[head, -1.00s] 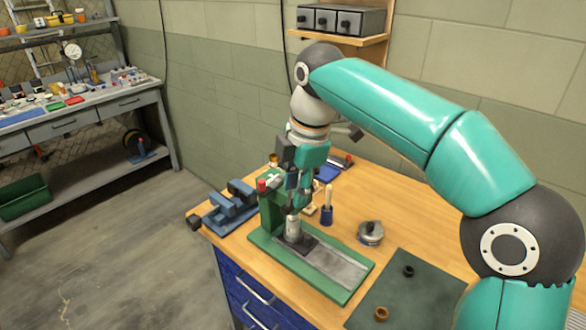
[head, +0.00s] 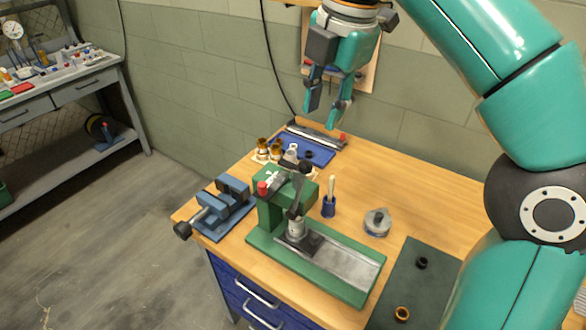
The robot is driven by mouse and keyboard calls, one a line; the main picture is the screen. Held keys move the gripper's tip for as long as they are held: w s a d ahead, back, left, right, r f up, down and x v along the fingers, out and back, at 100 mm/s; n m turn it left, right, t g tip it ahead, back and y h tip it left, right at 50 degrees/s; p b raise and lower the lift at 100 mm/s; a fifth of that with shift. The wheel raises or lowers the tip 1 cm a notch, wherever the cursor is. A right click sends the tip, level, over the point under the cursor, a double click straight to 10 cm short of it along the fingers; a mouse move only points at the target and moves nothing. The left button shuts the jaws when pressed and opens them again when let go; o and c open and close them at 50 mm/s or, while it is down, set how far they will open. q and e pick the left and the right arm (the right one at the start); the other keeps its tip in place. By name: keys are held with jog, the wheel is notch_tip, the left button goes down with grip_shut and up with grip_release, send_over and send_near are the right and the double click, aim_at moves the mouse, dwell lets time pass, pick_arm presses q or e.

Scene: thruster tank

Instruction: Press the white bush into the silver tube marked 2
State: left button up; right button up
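A green arbor press (head: 270,212) stands on the bench. A short silver tube (head: 296,227) stands upright under its ram, on the dark plate of the base. I cannot read a number on it. I cannot make out the white bush; whether it sits in the tube is too small to tell. The press lever (head: 296,190) rises from the ram area to a dark knob. My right gripper (head: 326,118) is open and empty, raised above and behind the press, apart from it. My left gripper is not in view.
Brass tubes (head: 263,148) and a silver piece (head: 291,152) stand behind the press. A blue vise (head: 225,208) is left. A wooden-handled tool in a blue cup (head: 328,205) and a round metal tin (head: 377,222) stand right. A dark mat (head: 410,283) holds two rings.

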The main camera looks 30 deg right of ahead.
aim_at(303, 177)
jog(key=w+f+b, duration=0.1)
jog(key=f, duration=0.4)
jog(key=w+f+b, duration=0.1)
jog(key=f+b, duration=0.1)
jog(key=f, duration=0.3)
jog(key=w+a+f+b, duration=0.1)
jog(key=f, duration=0.4)
jog(key=shift+f, duration=0.4)
jog(key=shift+w, duration=0.1)
grip_shut()
jog(key=shift+r, duration=0.1)
